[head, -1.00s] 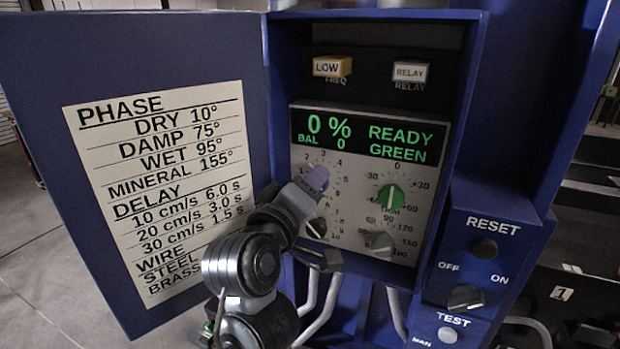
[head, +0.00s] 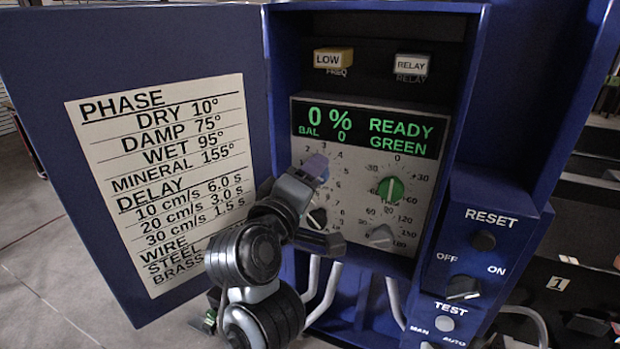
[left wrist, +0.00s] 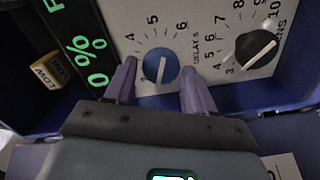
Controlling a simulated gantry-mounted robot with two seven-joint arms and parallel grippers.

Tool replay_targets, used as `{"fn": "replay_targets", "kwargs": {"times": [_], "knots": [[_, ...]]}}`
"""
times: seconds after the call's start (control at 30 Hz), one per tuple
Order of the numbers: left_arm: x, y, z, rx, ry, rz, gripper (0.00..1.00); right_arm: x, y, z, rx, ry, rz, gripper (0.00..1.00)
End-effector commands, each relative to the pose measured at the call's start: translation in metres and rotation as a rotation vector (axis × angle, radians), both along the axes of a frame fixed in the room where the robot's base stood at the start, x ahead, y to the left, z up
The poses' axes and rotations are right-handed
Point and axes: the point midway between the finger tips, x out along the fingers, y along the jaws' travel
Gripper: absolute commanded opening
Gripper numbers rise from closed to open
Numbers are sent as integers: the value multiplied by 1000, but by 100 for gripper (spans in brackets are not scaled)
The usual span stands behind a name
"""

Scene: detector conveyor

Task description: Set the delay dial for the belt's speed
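The blue delay dial (left wrist: 161,66) has a white pointer line, with 4, 5 and 6 printed near it and "DELAY s" beside it. My left gripper (left wrist: 160,82) is open, its purple fingers on either side of the dial with visible gaps. In the head view the fingers (head: 316,166) hide most of the dial, and my arm covers part of the panel (head: 355,160). The card (head: 170,180) on the open door lists delay: 10 cm/s 6.0 s, 20 cm/s 3.0 s, 30 cm/s 1.5 s. My right gripper is not in view.
A black dial (left wrist: 256,47) is close to the delay dial. A green dial (head: 391,189) and grey dial (head: 382,236) are to the right. The display (head: 368,130) reads 0%, BAL 0, READY GREEN. A switch box (head: 478,250) juts out at lower right.

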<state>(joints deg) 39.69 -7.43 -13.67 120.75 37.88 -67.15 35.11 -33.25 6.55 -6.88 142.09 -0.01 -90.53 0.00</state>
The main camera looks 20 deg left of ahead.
Motion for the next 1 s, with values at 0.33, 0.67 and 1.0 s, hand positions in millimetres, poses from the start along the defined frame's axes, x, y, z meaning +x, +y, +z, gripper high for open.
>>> {"fn": "replay_targets", "kwargs": {"times": [0.33, 0.67, 1.0], "knots": [[0, 0, 0, 1, 1, -1, 69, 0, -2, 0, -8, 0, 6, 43], [-19, 1, 2, 5, -1, 2, 69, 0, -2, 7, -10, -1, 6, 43], [-66, 2, 8, 4, -1, 0, 69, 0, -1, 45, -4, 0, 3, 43]]}}
